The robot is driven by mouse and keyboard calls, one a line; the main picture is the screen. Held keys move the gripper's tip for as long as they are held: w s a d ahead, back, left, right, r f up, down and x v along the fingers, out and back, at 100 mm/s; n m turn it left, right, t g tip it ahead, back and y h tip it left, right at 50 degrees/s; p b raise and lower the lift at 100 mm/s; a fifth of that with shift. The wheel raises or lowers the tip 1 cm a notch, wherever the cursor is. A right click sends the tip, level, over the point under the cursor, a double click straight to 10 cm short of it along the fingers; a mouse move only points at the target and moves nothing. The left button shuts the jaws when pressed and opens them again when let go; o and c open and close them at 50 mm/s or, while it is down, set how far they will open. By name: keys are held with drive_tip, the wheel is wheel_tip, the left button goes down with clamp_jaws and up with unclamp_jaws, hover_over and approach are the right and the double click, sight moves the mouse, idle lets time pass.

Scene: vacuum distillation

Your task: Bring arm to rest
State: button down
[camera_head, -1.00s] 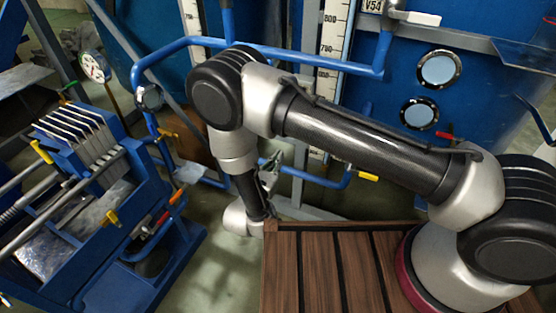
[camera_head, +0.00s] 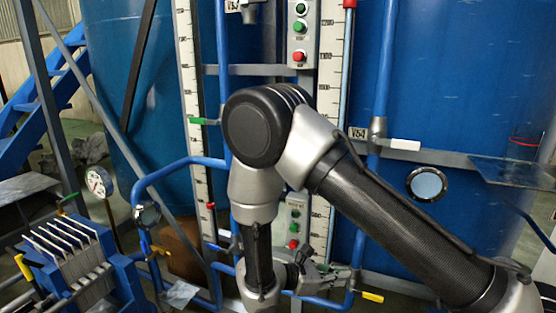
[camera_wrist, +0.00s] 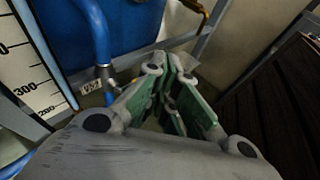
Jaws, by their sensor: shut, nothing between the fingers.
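My arm is folded in front of the blue tanks in the head view, with the elbow high and the forearm hanging down. My gripper (camera_wrist: 172,72) shows in the wrist view with its green-padded fingers shut and nothing between them. In the head view my gripper (camera_head: 303,258) is small and dark beside the wrist, partly hidden by my own links. It touches nothing that I can make out.
Blue tanks (camera_head: 455,90) and blue pipes (camera_head: 178,178) stand behind the arm. A button panel (camera_head: 301,30) and scale strips (camera_head: 190,70) are there. A blue plate rack (camera_head: 80,265) is at left. Dark wooden slats (camera_wrist: 285,100) lie right in the wrist view.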

drive_tip(key=s+d+r+m+y, duration=0.4)
drive_tip(key=s+d+r+m, duration=0.1)
drive_tip(key=r, duration=0.5)
drive_tip(key=s+d+r+m+y, duration=0.5)
drive_tip(key=d+r+m, duration=0.3)
drive_tip(key=r+m, duration=0.1)
drive_tip(key=s+d+r+m+y, duration=0.4)
drive_tip(key=s+d+r+m, duration=0.1)
drive_tip(key=r, duration=0.6)
drive_tip(key=shift+s+d+r+m+y, duration=0.25)
drive_tip(key=shift+d+r+m+y, duration=0.15)
drive_tip(key=shift+d+m, duration=0.65)
drive_tip(key=shift+d, duration=0.15)
